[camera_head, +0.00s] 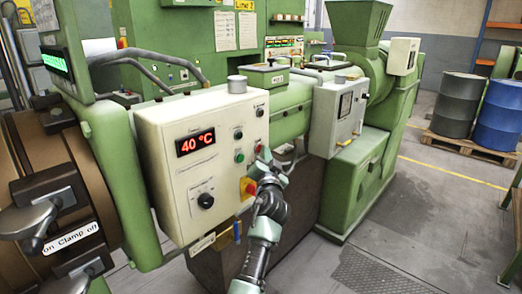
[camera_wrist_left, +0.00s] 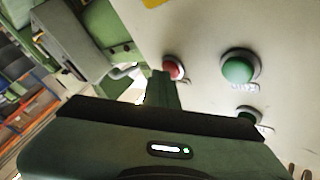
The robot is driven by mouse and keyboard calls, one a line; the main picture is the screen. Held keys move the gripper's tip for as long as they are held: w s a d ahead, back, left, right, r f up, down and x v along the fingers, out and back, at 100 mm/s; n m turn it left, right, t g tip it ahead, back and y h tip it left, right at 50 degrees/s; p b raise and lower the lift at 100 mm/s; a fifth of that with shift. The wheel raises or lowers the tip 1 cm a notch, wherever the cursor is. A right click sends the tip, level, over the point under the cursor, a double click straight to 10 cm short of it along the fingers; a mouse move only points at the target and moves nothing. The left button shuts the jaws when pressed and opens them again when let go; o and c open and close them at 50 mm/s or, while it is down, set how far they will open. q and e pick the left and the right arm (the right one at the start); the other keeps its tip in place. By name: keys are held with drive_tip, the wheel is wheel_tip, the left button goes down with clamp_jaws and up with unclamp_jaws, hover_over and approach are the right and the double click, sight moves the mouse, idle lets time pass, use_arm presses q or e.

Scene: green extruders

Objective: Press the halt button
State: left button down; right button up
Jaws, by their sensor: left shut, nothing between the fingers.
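A cream control box (camera_head: 180,150) on the green machine carries the buttons. A small red button (camera_head: 259,149) sits near its right edge, right of a green button (camera_head: 239,157); a larger red knob on a yellow base (camera_head: 248,187) is lower down. My left gripper (camera_head: 264,155) is shut and empty, its tip close beside the small red button. In the left wrist view the finger (camera_wrist_left: 162,88) partly overlaps the red button (camera_wrist_left: 174,69), with the green button (camera_wrist_left: 238,68) to its right. I cannot tell whether it touches.
A red display reading 40 °C (camera_head: 195,142) and a black dial (camera_head: 205,201) are on the box. A second cream box (camera_head: 338,117) stands to the right. The floor at right (camera_head: 430,200) is clear.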

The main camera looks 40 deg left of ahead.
use_arm(q)
drive_tip(key=shift+d, duration=0.1)
drive_tip(key=shift+s+d+b, duration=0.1)
drive_tip(key=shift+d+b, duration=0.25)
drive_tip(key=shift+d, duration=0.3)
drive_tip(key=d+b, duration=0.2)
drive_tip(key=d, duration=0.3)
drive_tip(key=shift+s, duration=0.2)
idle(0.6)
